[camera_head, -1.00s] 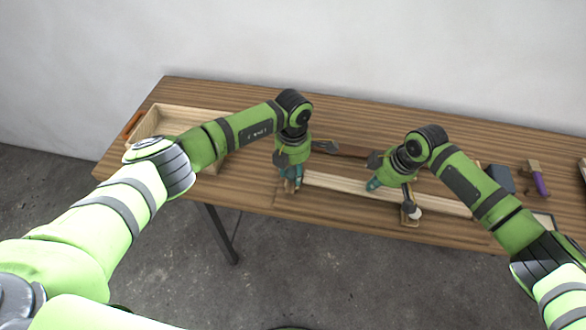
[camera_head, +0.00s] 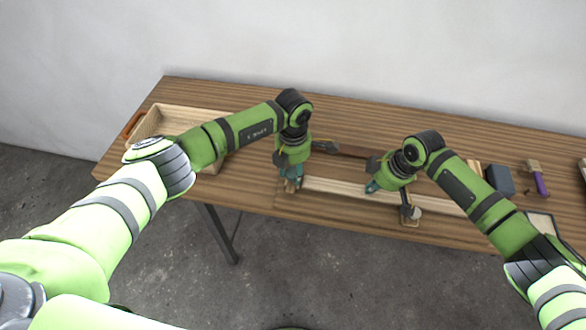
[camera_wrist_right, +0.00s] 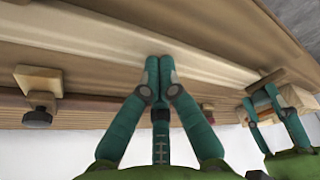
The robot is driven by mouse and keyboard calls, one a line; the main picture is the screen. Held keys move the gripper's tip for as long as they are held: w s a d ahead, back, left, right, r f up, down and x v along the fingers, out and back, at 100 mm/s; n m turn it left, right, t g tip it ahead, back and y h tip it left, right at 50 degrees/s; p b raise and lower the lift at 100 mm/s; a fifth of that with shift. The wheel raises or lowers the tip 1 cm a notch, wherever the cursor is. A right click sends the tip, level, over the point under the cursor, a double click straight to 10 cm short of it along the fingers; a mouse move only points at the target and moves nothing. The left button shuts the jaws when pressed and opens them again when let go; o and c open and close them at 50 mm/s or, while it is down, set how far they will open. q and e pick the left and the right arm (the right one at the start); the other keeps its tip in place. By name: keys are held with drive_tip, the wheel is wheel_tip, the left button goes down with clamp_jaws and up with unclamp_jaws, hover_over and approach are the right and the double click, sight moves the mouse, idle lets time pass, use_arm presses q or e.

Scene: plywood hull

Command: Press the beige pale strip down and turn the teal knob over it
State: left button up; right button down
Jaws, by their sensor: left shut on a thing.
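The beige pale strip (camera_head: 340,187) lies lengthwise along the front of the table; in the right wrist view, the strip (camera_wrist_right: 100,40) runs across the top. My right gripper (camera_head: 371,188) is shut and empty. Its fingertips (camera_wrist_right: 152,62) are together at the strip, seemingly touching it. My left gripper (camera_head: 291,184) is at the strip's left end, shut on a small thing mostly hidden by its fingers. In the right wrist view the left gripper (camera_wrist_right: 258,104) is beside a wooden block (camera_wrist_right: 297,98) and a small bar (camera_wrist_right: 266,81). I cannot tell a teal knob from the teal fingers.
A wooden block with a dark knob (camera_wrist_right: 37,117) stands near the strip, left in the wrist view. A hammer (camera_head: 345,150) lies behind the strip. A wooden tray (camera_head: 170,118) is at the left; a dark block (camera_head: 500,180) and a purple-handled brush (camera_head: 540,183) are at the right.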

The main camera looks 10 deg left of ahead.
use_arm(q)
drive_tip(key=shift+s+f, duration=0.15)
use_arm(e)
drive_tip(key=shift+d+f, duration=0.1)
drive_tip(key=shift+f, duration=0.25)
use_arm(q)
drive_tip(key=shift+n, duration=1.4)
drive_tip(key=shift+n, duration=2.8)
drive_tip(key=shift+a, duration=0.1)
